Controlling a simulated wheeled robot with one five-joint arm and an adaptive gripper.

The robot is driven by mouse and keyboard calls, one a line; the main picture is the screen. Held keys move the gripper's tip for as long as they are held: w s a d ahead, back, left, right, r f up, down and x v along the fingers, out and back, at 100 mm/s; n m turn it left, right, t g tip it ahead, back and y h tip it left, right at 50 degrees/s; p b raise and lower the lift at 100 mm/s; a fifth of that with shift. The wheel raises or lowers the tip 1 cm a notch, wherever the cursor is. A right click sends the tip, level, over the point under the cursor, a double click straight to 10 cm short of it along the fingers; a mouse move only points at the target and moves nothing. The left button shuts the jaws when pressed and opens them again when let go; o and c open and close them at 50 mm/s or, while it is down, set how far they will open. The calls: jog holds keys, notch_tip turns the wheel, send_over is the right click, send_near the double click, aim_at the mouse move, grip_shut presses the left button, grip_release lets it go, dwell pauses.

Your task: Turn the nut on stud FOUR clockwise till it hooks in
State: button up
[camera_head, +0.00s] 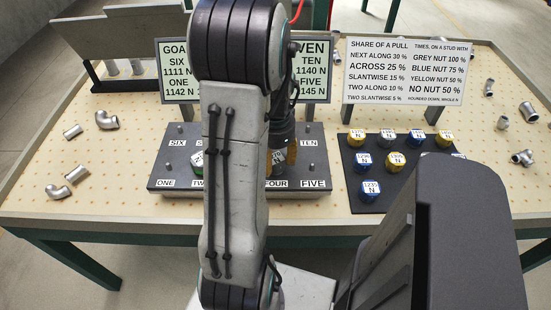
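The dark stud plate (235,187) lies on the table, with labels ONE, TWO, FOUR and FIVE along its front and SIX and TEN at its back. My arm hides its middle. The FOUR label (276,184) shows at the front edge. My gripper (280,165) points down just behind that label, at stud FOUR. A pale labelled top, seemingly of a nut, and orange-yellow parts show among its fingers. I cannot tell whether the fingers grip it. A nut with a green and white top (197,159) sits on the plate left of my arm.
A dark mat (398,190) on the right holds several blue, yellow and grey nuts. Behind stand a goal board (178,70), partly hidden by my arm, and a pull-share board (407,72). Loose pipe fittings (107,120) lie at both sides.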

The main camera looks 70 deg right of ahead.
jog(key=c, duration=0.5)
jog(key=m, duration=0.5)
jog(key=shift+f, duration=0.1)
jog(key=shift+c, duration=0.2)
jog(key=m, duration=0.4)
jog(key=shift+m+b, duration=0.3)
jog(key=shift+b, duration=0.05)
jog(key=o, duration=1.6)
jog(key=shift+o, duration=0.2)
jog(key=shift+r+p, duration=2.85)
jog(key=shift+r, duration=0.7)
